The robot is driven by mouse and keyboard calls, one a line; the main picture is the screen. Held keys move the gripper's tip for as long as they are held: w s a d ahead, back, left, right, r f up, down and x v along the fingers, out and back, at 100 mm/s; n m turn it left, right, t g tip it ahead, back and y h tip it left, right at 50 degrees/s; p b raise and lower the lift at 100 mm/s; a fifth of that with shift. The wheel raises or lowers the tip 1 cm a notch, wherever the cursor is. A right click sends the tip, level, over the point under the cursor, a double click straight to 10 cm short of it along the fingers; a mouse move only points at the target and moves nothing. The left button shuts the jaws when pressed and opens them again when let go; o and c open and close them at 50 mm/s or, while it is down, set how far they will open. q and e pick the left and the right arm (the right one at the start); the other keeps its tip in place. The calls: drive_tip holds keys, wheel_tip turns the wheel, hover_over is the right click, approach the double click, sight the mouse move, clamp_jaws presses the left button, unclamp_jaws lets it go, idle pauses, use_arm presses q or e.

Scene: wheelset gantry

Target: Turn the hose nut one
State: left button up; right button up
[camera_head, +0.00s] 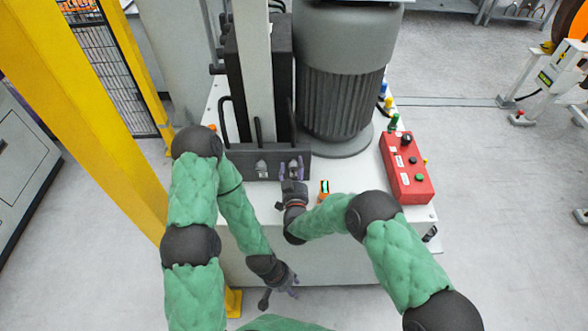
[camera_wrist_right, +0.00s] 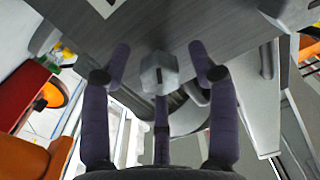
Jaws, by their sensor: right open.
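A grey hexagonal nut (camera_wrist_right: 159,74) with a dark slot in its face sits between the spread purple fingers of my right gripper (camera_wrist_right: 160,62) in the right wrist view. The fingers stand apart from it on both sides, so the gripper is open. In the head view my right gripper (camera_head: 291,168) is at the front of a dark block (camera_head: 240,163) and hides part of it. Another grey fitting (camera_head: 262,168) shows on the block to the left. My left gripper (camera_head: 287,284) hangs low in front of the white bench; its fingers are too small to read.
A large grey motor (camera_head: 342,75) stands behind my right gripper. A red control box (camera_head: 407,168) with buttons sits on the right of the white bench top (camera_head: 345,180). A yellow post (camera_head: 95,110) rises at the left.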

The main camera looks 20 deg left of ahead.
drive_tip(key=shift+w, duration=0.15)
drive_tip(key=c, duration=1.1)
drive_tip(key=shift+c, duration=0.2)
drive_tip(key=m+b, duration=0.2)
drive_tip(key=shift+b, duration=0.3)
drive_tip(key=m+b, duration=0.7)
drive_tip(key=shift+m, duration=0.3)
drive_tip(key=shift+r+m+b, duration=0.15)
drive_tip(key=shift+m+b, duration=1.65)
drive_tip(key=shift+b, duration=0.05)
drive_tip(key=shift+w, duration=0.1)
drive_tip(key=shift+d, duration=0.1)
